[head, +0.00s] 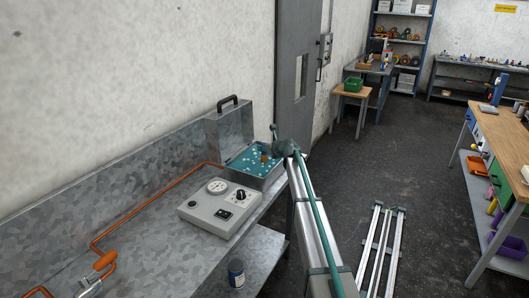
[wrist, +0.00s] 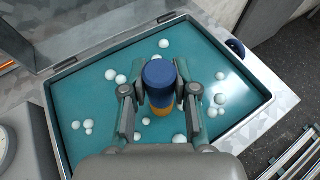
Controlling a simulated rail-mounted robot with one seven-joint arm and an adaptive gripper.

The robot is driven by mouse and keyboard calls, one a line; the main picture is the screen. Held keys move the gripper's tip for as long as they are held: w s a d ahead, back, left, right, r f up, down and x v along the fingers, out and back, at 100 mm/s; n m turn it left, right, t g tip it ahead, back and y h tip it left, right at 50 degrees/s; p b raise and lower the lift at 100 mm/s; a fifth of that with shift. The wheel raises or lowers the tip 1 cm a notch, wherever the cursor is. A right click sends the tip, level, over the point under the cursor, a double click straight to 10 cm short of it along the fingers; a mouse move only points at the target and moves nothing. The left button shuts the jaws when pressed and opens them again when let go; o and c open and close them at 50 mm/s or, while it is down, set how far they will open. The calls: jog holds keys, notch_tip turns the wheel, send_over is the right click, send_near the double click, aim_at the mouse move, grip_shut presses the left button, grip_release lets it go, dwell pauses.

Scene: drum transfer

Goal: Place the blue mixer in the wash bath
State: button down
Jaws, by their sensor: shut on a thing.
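The wash bath is an open metal case with teal liquid and white bubbles; its rim (wrist: 255,88) surrounds the liquid in the wrist view, and the bath (head: 240,160) stands on the bench in the head view. My gripper (wrist: 160,97) is over the bath, its fingers on either side of the blue mixer (wrist: 160,76), shut on it. The mixer has a blue top and an orange lower part. Its lower end is partly hidden, and I cannot tell whether it touches the liquid. In the head view my gripper (head: 268,148) is small at the bath's right side.
The raised lid (head: 228,120) stands behind the bath. A grey control box (head: 220,207) with a gauge stands in front of it. An orange pipe (head: 140,218) runs along the bench. A dark blue jar (head: 236,272) is lower down. A dark blue round thing (wrist: 236,47) sits beside the bath.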

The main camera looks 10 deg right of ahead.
jog(key=shift+f, duration=1.15)
jog(key=shift+f, duration=0.1)
jog(key=c, duration=0.9)
grip_release()
jog(key=b+v, duration=0.2)
jog(key=v, duration=1)
